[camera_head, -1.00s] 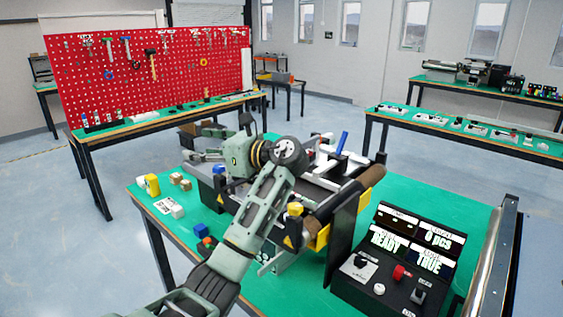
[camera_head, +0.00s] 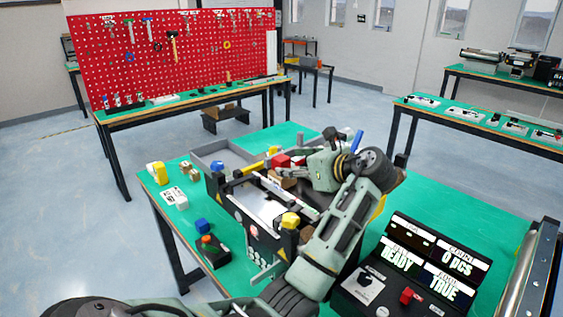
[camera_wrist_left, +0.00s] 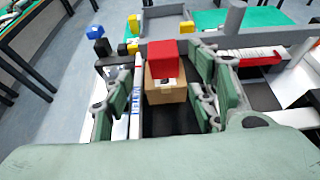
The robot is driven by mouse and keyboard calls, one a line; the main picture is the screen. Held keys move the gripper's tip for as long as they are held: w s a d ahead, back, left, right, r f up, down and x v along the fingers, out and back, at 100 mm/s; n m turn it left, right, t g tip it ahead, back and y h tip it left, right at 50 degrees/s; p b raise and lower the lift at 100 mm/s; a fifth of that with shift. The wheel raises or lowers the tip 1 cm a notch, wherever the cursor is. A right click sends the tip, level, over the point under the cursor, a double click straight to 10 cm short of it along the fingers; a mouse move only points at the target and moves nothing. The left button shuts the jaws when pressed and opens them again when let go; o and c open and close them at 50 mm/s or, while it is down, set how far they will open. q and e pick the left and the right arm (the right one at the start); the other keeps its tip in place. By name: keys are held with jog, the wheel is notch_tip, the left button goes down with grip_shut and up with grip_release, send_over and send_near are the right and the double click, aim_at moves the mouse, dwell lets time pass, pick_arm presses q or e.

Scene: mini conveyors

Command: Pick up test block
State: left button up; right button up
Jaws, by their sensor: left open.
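A red block (camera_wrist_left: 163,53), the likeliest test block, sits on a brown cardboard box (camera_wrist_left: 166,88) on the mini conveyor. In the head view the red block (camera_head: 282,160) shows just left of my left gripper (camera_head: 296,172), whose fingers are partly hidden by the wrist. In the left wrist view my left gripper (camera_wrist_left: 160,100) is open, with green finger pads to the left and right of the box. I cannot tell whether they touch it. My right gripper is in neither view.
The conveyor (camera_head: 262,205) stands on a green table (camera_head: 470,215). A grey tray (camera_head: 222,152) is at its far end. A control box (camera_head: 415,262) reading READY stands at the right. Yellow, blue and white blocks lie along the left edge. A blue-topped post (camera_head: 357,140) rises behind the gripper.

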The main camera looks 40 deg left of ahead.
aim_at(286, 165)
pick_arm(q)
jog(key=x, duration=0.2)
jog(key=p+x, duration=0.1)
jog(key=shift+w+a, duration=0.35)
jog(key=shift+a+f, duration=0.15)
jog(key=shift+a, duration=0.05)
jog(key=c, duration=1.3)
jog(key=shift+o, duration=0.2)
